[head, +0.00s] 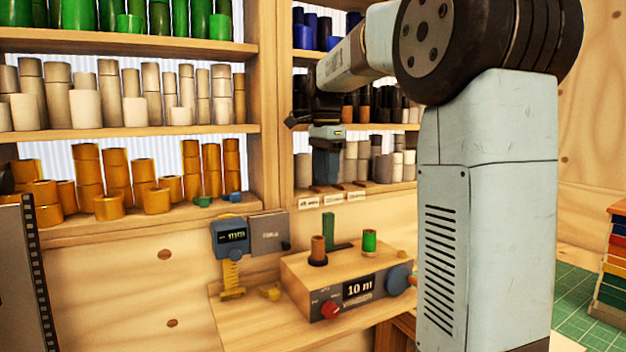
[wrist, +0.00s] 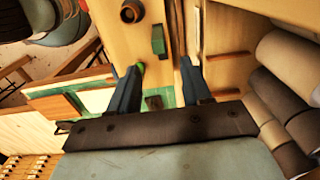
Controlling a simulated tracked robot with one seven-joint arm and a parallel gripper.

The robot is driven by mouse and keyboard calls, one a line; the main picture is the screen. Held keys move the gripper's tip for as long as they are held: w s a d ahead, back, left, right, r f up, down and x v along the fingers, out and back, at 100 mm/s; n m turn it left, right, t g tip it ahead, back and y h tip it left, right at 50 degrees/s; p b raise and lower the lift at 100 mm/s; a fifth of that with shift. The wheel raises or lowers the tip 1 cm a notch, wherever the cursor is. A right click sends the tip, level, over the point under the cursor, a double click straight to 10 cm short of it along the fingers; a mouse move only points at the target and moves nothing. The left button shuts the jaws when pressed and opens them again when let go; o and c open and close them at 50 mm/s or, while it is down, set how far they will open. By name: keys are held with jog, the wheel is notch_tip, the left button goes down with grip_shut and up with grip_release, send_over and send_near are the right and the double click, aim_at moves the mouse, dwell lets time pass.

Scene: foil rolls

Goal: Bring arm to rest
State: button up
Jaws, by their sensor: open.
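My gripper (head: 326,162) hangs in front of the right-hand shelf in the head view, beside grey and dark foil rolls (head: 362,160). In the wrist view its two blue fingers (wrist: 160,72) stand apart with nothing held between them. My arm is raised and bent, and its large pale link covers the right middle of the head view. A green roll (head: 370,240) and a brown roll (head: 318,248) stand on the wooden machine (head: 345,275) below, apart from my gripper. In the wrist view, the left fingertip partly hides the green roll (wrist: 141,66).
Shelves on the left hold orange rolls (head: 118,175), cream rolls (head: 60,95) and green rolls (head: 190,18). Coloured drawers (head: 612,260) stand at the right. Grey rolls (wrist: 290,70) lie close right of my fingers.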

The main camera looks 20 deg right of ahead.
jog(key=shift+s, duration=0.1)
jog(key=s+a+f+n+t, duration=0.1)
jog(key=s+f+n, duration=0.3)
jog(key=s, duration=0.5)
jog(key=s+a+f+n+t, duration=0.1)
jog(key=s+f+n+t, duration=0.1)
jog(key=s+f+n, duration=0.3)
jog(key=s+a+f+n+t, duration=0.2)
jog(key=s+f+n, duration=0.2)
jog(key=s+n, duration=0.3)
jog(key=s, duration=0.5)
jog(key=shift+s+f+t, duration=0.15)
jog(key=shift+s+t, duration=0.15)
jog(key=shift+s, duration=0.05)
